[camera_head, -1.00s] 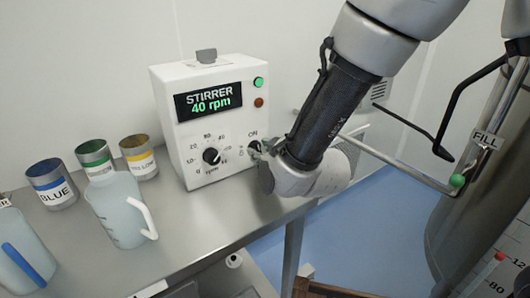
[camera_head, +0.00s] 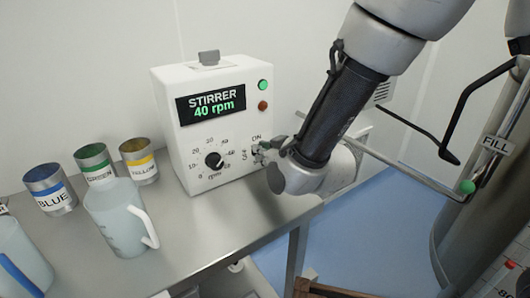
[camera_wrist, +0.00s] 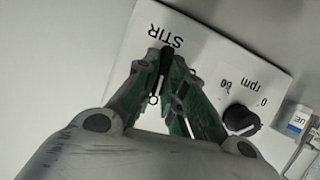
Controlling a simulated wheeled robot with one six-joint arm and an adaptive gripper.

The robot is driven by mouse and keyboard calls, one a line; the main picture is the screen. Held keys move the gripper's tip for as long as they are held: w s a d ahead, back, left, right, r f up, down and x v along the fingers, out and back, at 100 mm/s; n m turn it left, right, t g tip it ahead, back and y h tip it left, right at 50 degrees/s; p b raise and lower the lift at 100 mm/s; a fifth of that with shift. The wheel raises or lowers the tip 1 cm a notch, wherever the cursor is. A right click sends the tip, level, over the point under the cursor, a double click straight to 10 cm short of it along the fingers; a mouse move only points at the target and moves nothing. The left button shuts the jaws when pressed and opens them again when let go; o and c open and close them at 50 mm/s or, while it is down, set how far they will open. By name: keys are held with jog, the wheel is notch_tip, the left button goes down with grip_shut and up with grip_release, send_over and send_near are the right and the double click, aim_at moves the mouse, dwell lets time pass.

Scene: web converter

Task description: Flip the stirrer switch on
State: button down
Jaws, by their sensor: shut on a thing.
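The white stirrer box (camera_head: 215,135) stands on the metal bench, its display (camera_head: 211,103) reading "STIRRER 40 rpm". A green lamp (camera_head: 263,85) and a duller red-brown one (camera_head: 263,105) sit beside the display. The stirrer switch is at the lower right of the panel, under "ON", mostly hidden by my gripper (camera_head: 263,152) in the head view. In the wrist view the fingertips of my gripper (camera_wrist: 167,67) close around the black switch (camera_wrist: 166,56), below the upside-down "STIR" label. The switch's exact position is hard to tell.
A black rpm knob (camera_head: 214,160) is left of the switch; it also shows in the wrist view (camera_wrist: 240,118). Blue, green and yellow labelled cans and a jug (camera_head: 118,215) stand left on the bench.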

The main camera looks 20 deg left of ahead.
jog(key=shift+w+d+m, duration=0.1)
jog(key=shift+d+m, duration=0.05)
jog(key=shift+m, duration=0.45)
jog(key=c, duration=1.5)
grip_release()
jog(key=shift+d, duration=0.1)
jog(key=shift+s+d, duration=0.1)
jog(key=shift+s, duration=0.2)
jog(key=v, duration=0.7)
jog(key=shift+d+r, duration=0.2)
jog(key=shift+d, duration=0.1)
